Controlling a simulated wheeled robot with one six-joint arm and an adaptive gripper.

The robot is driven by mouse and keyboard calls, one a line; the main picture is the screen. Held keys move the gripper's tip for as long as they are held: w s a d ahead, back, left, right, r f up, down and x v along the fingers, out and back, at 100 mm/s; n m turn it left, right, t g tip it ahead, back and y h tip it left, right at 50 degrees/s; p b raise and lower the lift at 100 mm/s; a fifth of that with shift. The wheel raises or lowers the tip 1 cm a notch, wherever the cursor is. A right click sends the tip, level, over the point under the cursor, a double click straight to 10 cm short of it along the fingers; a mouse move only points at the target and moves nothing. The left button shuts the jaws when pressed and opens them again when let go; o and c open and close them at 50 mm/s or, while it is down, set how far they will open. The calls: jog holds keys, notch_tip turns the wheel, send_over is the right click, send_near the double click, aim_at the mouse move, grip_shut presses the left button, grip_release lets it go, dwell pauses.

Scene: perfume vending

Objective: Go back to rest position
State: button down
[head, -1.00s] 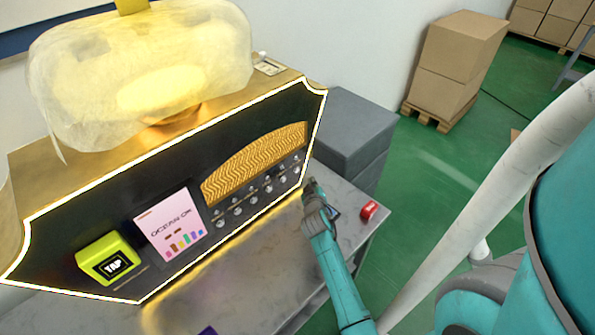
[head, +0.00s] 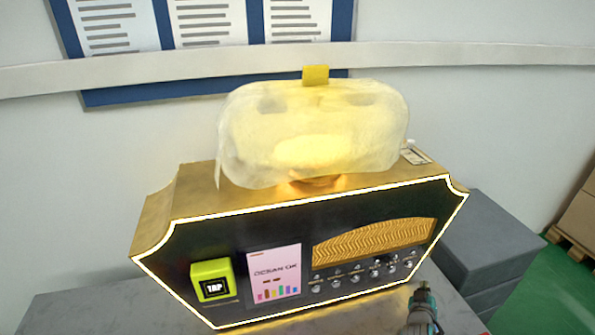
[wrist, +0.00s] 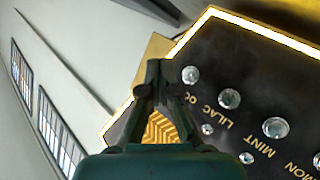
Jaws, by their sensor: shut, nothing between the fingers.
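My gripper (head: 422,290) shows at the bottom right of the head view, in front of the right end of the perfume machine (head: 290,225). In the wrist view my gripper (wrist: 157,80) is shut and empty, with its fingertips together. Beyond it the machine's dark front (wrist: 235,70) shows silver knobs and scent labels, among them MINT and LILAC. The gold wavy panel (wrist: 160,128) shows partly behind the fingers. The fingers look apart from the machine, but the exact gap is hard to tell.
The machine stands on a grey table (head: 70,310) and carries a yellow TAP box (head: 213,281), a screen (head: 273,272) and a glowing cover (head: 312,130) on top. A grey block (head: 500,240) stands to the right. A cardboard box (head: 580,222) is at the right edge.

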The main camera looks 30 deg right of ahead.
jog(key=s+a+f+y, duration=0.1)
jog(key=a, duration=0.3)
jog(key=a+f+n+t, duration=0.1)
jog(key=a, duration=0.4)
jog(key=s+a+f+t+y, duration=0.1)
jog(key=a, duration=0.4)
jog(key=shift+s+a+n+y, duration=0.25)
jog(key=shift+s+n+y, duration=0.05)
jog(key=shift+s+n, duration=0.1)
jog(key=s+a+t+y, duration=0.1)
jog(key=s+a, duration=0.1)
jog(key=a, duration=0.2)
jog(key=s+a+n+y, duration=0.1)
jog(key=s+a, duration=0.1)
jog(key=a, duration=0.3)
jog(key=s+a+t+y, duration=0.1)
jog(key=s+a, duration=0.1)
jog(key=a, duration=0.2)
jog(key=shift+s+a+r+n+t, duration=0.25)
jog(key=shift+a+r+n+t, duration=0.05)
jog(key=shift+a+r, duration=0.1)
jog(key=s+a+r+n+t+y, duration=0.2)
jog(key=s+a+r+y, duration=0.4)
jog(key=s+a+r, duration=0.9)
jog(key=s+r, duration=0.1)
jog(key=s, duration=0.3)
jog(key=shift+s+a+r+y, duration=0.2)
jog(key=shift+r+y, duration=0.1)
jog(key=shift+r, duration=0.05)
